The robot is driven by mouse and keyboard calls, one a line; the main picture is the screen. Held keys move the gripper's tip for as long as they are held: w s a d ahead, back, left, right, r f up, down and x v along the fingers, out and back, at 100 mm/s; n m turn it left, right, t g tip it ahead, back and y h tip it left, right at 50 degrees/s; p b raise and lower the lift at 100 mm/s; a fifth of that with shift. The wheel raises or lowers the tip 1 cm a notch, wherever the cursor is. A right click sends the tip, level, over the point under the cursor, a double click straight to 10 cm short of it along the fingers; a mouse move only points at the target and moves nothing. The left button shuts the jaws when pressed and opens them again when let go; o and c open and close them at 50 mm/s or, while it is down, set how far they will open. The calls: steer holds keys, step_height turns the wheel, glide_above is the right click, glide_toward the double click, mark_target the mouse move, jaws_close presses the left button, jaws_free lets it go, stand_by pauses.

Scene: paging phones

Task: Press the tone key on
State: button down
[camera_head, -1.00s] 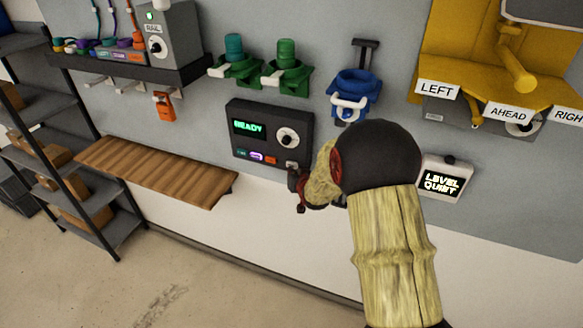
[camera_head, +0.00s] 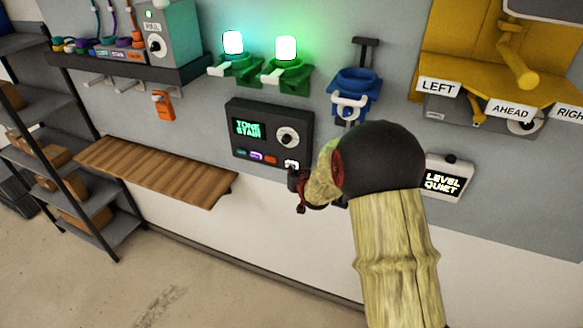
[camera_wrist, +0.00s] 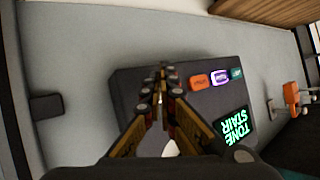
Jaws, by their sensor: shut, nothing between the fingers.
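The dark control panel (camera_head: 262,112) is on the wall, with a dial (camera_head: 288,137) and a screen (camera_head: 248,129) that reads "TONE STAIR". Along its bottom edge are a green, a purple and an orange key, and a white lit key (camera_head: 291,164) at the right end. My gripper (camera_head: 295,176) is shut and empty, its tips at or just below the white key; I cannot tell whether they touch it. In the wrist view the shut fingers (camera_wrist: 161,78) point at the panel beside the orange key (camera_wrist: 200,82); the white key is hidden behind them.
Two lit lamps (camera_head: 286,49) stand in green holders above the panel. A blue holder (camera_head: 355,88) is to their right. A wooden shelf (camera_head: 155,172) juts out at lower left. A "LEVEL QUIET" box (camera_head: 443,183) is right of my arm.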

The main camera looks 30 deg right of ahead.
steer(key=s+a+b, duration=0.2)
steer(key=s+a, duration=0.1)
steer(key=a, duration=0.1)
steer(key=shift+s+a, duration=0.35)
steer(key=shift+a, duration=0.05)
stand_by(0.5)
steer(key=s+a+f+n+g+y, duration=0.1)
steer(key=s+a+f+g, duration=0.1)
steer(key=s+f+g, duration=0.7)
steer(key=s+a+r+n+t+b, duration=0.1)
steer(key=s+a+r+b, duration=0.3)
steer(key=s, duration=0.4)
steer(key=s+a+r+n+y+b, duration=0.1)
steer(key=s+a+r+b, duration=0.3)
steer(key=s, duration=0.5)
steer(key=s+a+r+n+t+y+b, duration=0.1)
steer(key=s+a+r+b, duration=0.3)
steer(key=s+a, duration=0.4)
steer(key=shift+s+r+n+t, duration=0.3)
steer(key=shift+s+r+n, duration=0.15)
steer(key=shift+r+n, duration=0.35)
